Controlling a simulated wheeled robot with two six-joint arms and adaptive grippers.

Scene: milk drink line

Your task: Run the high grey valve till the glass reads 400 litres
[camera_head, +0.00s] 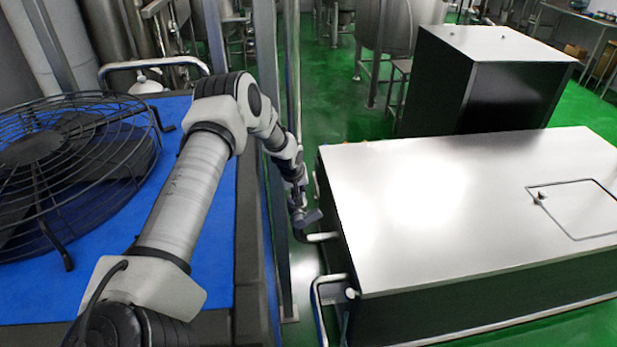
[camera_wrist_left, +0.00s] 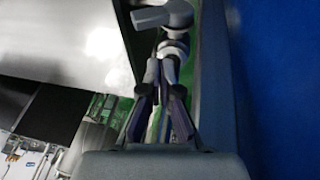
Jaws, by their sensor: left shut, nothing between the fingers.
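My left gripper (camera_head: 307,217) is at the end of my outstretched arm, in the narrow gap between the blue-topped unit and the steel-topped cabinet. In the left wrist view its dark fingers (camera_wrist_left: 161,72) come together, shut and empty. Just beyond the fingertips in that view is a grey pipe fitting (camera_wrist_left: 172,14) with a rounded end, which may be the grey valve; whether the fingers touch it I cannot tell. In the head view a pale pipe stub (camera_head: 322,237) comes out of the cabinet side beside the gripper. I cannot make out a glass or its reading. My right gripper is not in view.
The steel-topped cabinet (camera_head: 440,215) fills the right, with a bent pipe (camera_head: 318,300) at its near left corner. A blue-topped unit (camera_head: 200,265) with a caged fan (camera_head: 60,150) is on the left. A thin upright post (camera_head: 283,255) stands near my forearm. Tanks stand behind.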

